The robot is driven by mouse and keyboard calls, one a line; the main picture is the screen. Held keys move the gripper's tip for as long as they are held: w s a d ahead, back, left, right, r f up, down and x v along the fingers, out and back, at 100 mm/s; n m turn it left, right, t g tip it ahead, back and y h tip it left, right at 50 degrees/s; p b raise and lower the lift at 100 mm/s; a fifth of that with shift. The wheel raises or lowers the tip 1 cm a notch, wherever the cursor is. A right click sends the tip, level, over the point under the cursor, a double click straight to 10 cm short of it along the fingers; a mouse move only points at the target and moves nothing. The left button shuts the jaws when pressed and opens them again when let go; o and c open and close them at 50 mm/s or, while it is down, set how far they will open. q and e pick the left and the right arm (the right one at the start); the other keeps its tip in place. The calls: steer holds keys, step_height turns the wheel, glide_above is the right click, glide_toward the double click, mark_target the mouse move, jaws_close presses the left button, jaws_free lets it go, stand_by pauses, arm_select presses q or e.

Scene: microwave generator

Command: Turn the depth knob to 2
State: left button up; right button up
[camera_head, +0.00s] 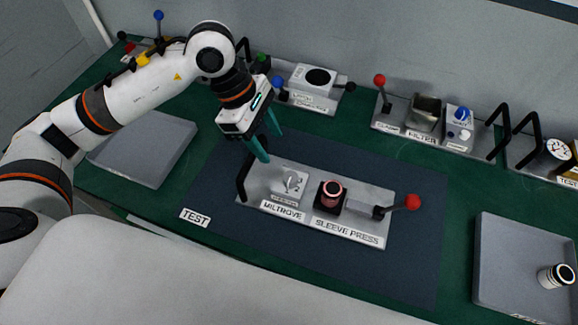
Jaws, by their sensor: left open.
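A small silver-white knob (290,182) sits on the left part of a grey device panel labelled MILTROVE and SLEEVE PRESS (312,221). A small label in front of the knob is too small to read, and its setting cannot be made out. My left gripper (270,145) has teal fingers. It is open and empty, above and behind the panel's left end, a little up and left of the knob and apart from it. My right gripper does not show.
The panel also bears a black block with a reddish ring (331,196), a red-ball lever (411,202) and a black handle (243,176). A grey tray (148,147) lies left; another (515,245) holds a striped cylinder (555,276) at right. Several devices line the back.

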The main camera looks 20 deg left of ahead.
mark_target(290, 177)
arm_select(q)
steer(key=p+x, duration=0.3)
steer(key=x, duration=0.6)
steer(key=shift+s+d, duration=0.1)
steer(key=shift+d, duration=0.1)
steer(key=shift+x, duration=0.8)
steer(key=shift+c, duration=0.5)
steer(key=shift+a, duration=0.1)
steer(key=c, duration=0.9)
